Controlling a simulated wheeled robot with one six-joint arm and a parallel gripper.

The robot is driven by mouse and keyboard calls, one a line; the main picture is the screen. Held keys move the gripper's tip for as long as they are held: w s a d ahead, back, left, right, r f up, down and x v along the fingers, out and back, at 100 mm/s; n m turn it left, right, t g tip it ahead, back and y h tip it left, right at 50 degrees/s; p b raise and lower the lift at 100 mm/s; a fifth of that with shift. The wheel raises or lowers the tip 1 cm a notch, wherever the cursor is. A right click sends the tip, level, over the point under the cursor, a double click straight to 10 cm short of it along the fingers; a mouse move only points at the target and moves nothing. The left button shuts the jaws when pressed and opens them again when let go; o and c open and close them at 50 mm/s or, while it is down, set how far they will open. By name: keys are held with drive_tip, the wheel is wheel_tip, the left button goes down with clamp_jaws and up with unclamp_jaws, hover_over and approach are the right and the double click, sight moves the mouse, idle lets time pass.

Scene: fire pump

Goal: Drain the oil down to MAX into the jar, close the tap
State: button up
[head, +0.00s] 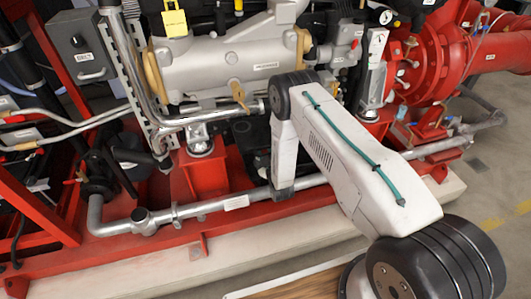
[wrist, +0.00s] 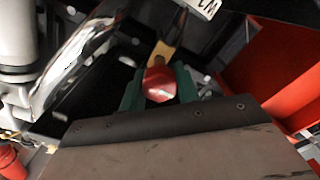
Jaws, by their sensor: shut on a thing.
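In the wrist view, my gripper (wrist: 158,88) has its two green fingers on either side of a rounded red part (wrist: 160,82), shut on it. The red part looks like the tap's handle. A brass-coloured piece (wrist: 164,54) sits just beyond it, in line with it. In the head view my arm hides the gripper and the tap. I cannot make out the jar, the oil level or a MAX mark in either view. Whether the tap is open or closed cannot be told.
A grey machine housing (head: 235,62) with a yellow tag (head: 174,20) stands on the red frame (head: 205,172). A silver pipe (head: 245,200) runs along the front. In the wrist view a bright metal pipe (wrist: 75,60) is close on the left and a red steel wall (wrist: 275,75) on the right.

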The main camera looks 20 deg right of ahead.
drive_tip(key=shift+a+n, duration=0.1)
drive_tip(key=shift+n, duration=0.4)
drive_tip(key=o, duration=1)
drive_tip(key=shift+c, duration=0.2)
drive_tip(key=s, duration=0.7)
drive_tip(key=shift+s, duration=0.4)
